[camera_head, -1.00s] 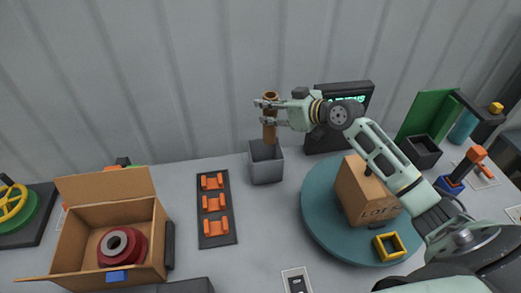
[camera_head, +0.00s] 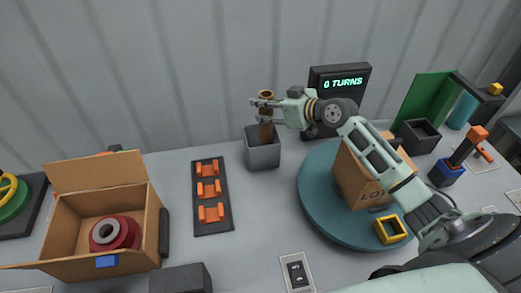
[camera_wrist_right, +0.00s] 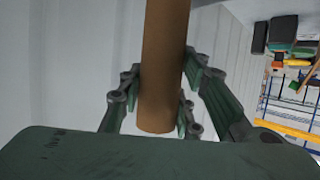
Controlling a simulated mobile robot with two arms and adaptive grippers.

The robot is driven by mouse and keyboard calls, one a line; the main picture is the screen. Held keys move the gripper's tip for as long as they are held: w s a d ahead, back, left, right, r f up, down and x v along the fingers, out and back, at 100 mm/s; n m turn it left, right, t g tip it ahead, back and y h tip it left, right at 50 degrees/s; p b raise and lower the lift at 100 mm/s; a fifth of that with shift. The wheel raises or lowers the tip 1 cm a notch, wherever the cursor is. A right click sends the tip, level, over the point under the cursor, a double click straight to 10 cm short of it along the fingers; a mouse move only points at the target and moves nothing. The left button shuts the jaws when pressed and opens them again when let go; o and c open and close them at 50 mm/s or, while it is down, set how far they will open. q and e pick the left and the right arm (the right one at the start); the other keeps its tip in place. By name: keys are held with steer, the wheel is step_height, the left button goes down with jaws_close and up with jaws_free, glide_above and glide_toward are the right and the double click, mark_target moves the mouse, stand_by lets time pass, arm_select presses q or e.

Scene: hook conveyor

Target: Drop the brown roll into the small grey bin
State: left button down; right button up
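The brown roll (camera_head: 266,102) is an upright tube, with its lower end inside the mouth of the small grey bin (camera_head: 262,157). My right gripper (camera_head: 265,112) reaches in from the right and is shut on the roll, above the rim. In the right wrist view the roll (camera_wrist_right: 164,65) stands between the fingers (camera_wrist_right: 160,92), which press on both sides. The bin does not show in that view, and how deep the roll reaches is hard to tell. My left gripper is not in view.
A black rack with orange clips (camera_head: 196,222) stands left of the bin. An open cardboard box (camera_head: 153,225) holds a red ring (camera_head: 115,233). Right are a teal turntable (camera_head: 318,210) with a carton (camera_head: 355,182) and a display (camera_head: 348,78) reading "0 TURNS". The corrugated wall (camera_head: 150,70) is close behind.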

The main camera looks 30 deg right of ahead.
steer(key=o, duration=0.5)
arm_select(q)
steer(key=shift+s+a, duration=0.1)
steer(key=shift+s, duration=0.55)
arm_select(e)
steer(key=shift+v, duration=6)
steer(key=shift+f, duration=0.1)
